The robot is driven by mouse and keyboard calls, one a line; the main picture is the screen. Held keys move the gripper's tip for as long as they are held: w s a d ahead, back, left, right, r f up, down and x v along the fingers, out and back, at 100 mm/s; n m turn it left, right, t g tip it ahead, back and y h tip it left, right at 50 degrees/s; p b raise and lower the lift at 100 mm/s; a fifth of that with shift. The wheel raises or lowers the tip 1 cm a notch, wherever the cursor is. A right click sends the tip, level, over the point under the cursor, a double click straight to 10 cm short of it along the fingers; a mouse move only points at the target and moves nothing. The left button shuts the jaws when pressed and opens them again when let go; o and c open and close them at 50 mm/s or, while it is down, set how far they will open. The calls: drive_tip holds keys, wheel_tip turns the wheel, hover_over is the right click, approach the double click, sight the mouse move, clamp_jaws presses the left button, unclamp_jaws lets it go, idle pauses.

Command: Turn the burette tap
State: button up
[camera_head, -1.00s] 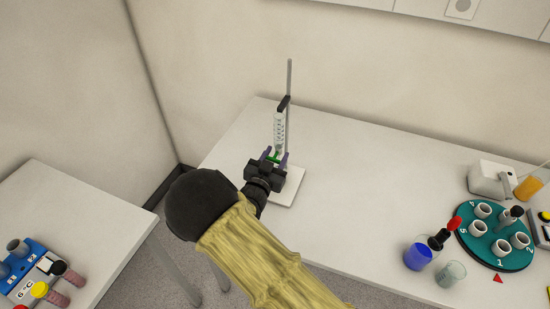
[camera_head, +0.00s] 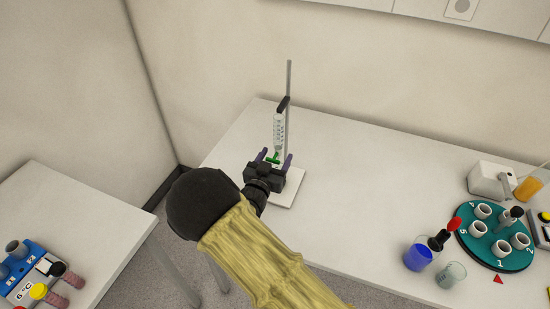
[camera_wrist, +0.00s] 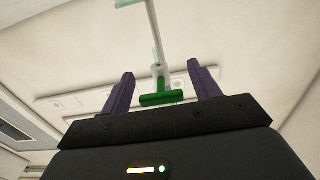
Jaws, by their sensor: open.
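The burette (camera_head: 280,131) is a clear graduated tube held upright by a dark clamp (camera_head: 283,103) on a thin metal stand rod (camera_head: 289,80). Its green tap (camera_head: 272,158) is at the lower end. In the wrist view the green tap (camera_wrist: 161,98) shows as a crossbar under a pale stem, lying between the fingers. My gripper (camera_head: 274,160) has purple fingers and is open at the tap. In the wrist view my gripper (camera_wrist: 160,92) has a gap on both sides of the tap, and neither finger appears to touch it.
The white stand base (camera_head: 287,195) lies below my gripper on the white table (camera_head: 350,185). The table's middle is clear.

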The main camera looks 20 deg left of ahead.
drive_tip(key=s+a+b, duration=0.1)
drive_tip(key=s+b, duration=0.3)
drive_tip(key=s, duration=1.3)
drive_tip(key=shift+s+a, duration=0.15)
drive_tip(key=w+d+f+g+y, duration=0.2)
drive_tip(key=w+d+g, duration=0.6)
drive_tip(key=w+d, duration=0.4)
drive_tip(key=s+d+r+g, duration=0.1)
drive_tip(key=s+d+g, duration=0.2)
drive_tip(key=s+d, duration=0.4)
drive_tip(key=s+d+r+g, duration=0.1)
drive_tip(key=s+d+g, duration=0.3)
drive_tip(key=d, duration=1.2)
drive_tip(key=s, duration=0.3)
drive_tip(key=shift+s+r+n+h, duration=0.3)
drive_tip(key=shift+r+n+h, duration=0.1)
drive_tip(key=shift+d, duration=0.1)
